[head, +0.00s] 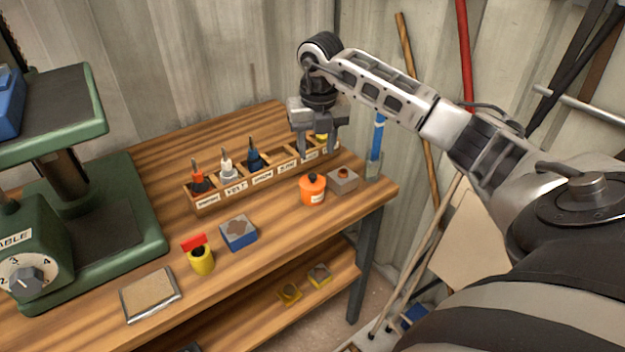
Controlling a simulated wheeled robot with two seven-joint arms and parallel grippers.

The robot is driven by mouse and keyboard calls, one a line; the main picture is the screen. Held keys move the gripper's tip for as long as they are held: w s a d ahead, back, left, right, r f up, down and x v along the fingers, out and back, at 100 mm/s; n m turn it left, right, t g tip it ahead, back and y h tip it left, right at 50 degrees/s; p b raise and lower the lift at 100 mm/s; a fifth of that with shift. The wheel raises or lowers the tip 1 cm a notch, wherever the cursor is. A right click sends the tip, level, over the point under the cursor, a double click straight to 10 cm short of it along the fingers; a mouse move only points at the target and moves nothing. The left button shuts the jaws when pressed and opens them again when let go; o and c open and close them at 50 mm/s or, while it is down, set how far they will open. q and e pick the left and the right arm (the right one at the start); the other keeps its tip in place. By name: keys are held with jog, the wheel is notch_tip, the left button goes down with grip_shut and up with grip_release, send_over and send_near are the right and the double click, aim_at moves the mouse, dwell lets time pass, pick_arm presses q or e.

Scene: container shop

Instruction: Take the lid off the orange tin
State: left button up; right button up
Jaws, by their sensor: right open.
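The orange tin (313,195) stands upright on the wooden bench near its right end, in front of the labelled rack. It has a pale label on its side. Its orange lid (312,182) with a small dark knob sits on top. My right gripper (318,150) points down over the right end of the rack, behind the tin and apart from it. Its fingers are open, with a bit of yellow showing between them; I cannot tell what that is. My left gripper is not in view.
The rack (238,187) holds several bottles. A grey block (343,180) stands close to the right of the tin. A blue block (238,233), a yellow tin (201,261) with a red piece and a flat tray (150,293) lie nearer. A green machine (90,220) fills the left.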

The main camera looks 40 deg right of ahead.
aim_at(312, 175)
jog(key=f, duration=0.2)
jog(key=w+f, duration=0.1)
jog(key=f, duration=0.2)
jog(key=f+p, duration=0.1)
jog(key=f, duration=0.2)
jog(key=shift+w+f, duration=0.1)
jog(key=shift+w, duration=0.1)
grip_shut()
